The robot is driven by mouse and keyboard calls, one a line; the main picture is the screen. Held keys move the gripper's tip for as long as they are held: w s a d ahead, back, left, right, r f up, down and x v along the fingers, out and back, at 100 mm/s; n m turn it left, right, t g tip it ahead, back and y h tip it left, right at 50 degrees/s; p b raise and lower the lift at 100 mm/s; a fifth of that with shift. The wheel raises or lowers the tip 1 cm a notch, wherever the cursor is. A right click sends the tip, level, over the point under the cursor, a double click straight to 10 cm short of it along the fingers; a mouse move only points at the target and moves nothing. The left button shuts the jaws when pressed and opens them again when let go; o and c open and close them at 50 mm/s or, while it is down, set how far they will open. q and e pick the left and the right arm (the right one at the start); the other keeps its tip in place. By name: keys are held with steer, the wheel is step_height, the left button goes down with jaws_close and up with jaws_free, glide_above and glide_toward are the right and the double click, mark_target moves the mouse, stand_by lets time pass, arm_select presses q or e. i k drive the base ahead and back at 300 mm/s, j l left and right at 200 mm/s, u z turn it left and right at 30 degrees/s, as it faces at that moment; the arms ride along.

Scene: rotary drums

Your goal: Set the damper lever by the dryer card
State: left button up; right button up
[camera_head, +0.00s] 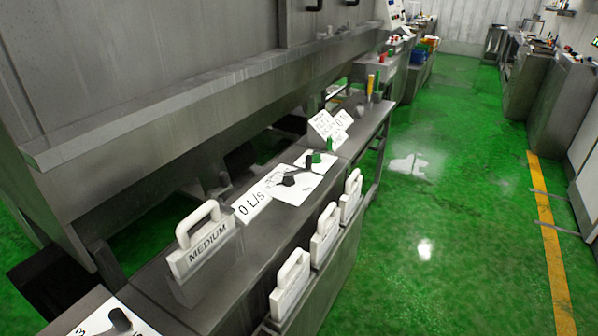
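A white card with a loop handle, lettered "MEDIUM" (207,249), stands upright in a block on the grey metal bench. Beyond it a white plate (300,192) carries a black knob (289,180) on a dark arm, with a green piece (316,157) near its far end. I cannot tell which of these fittings is the damper lever. Another black knob (120,319) on a white plate is cut off at the bottom left. Neither of my grippers is in view.
Several blank-looking white handled cards, the nearest of them (290,286), hang along the bench's right side. A large grey metal housing (150,60) with a protruding ledge rises on the left. Green floor (440,215) is clear on the right, with a yellow line (546,230).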

mark_target(289, 181)
steer(key=i+l+u, duration=0.15)
steer(key=u, duration=0.75)
steer(key=i+l+u, duration=0.15)
steer(key=l, duration=0.2)
steer(key=i+l+u, duration=0.2)
steer(key=l, duration=0.15)
steer(key=i+l+u, duration=0.15)
steer(key=l, duration=0.25)
steer(key=l+u, duration=0.15)
steer(key=l, duration=0.2)
steer(key=i+l+u, duration=0.15)
steer(key=l, duration=0.3)
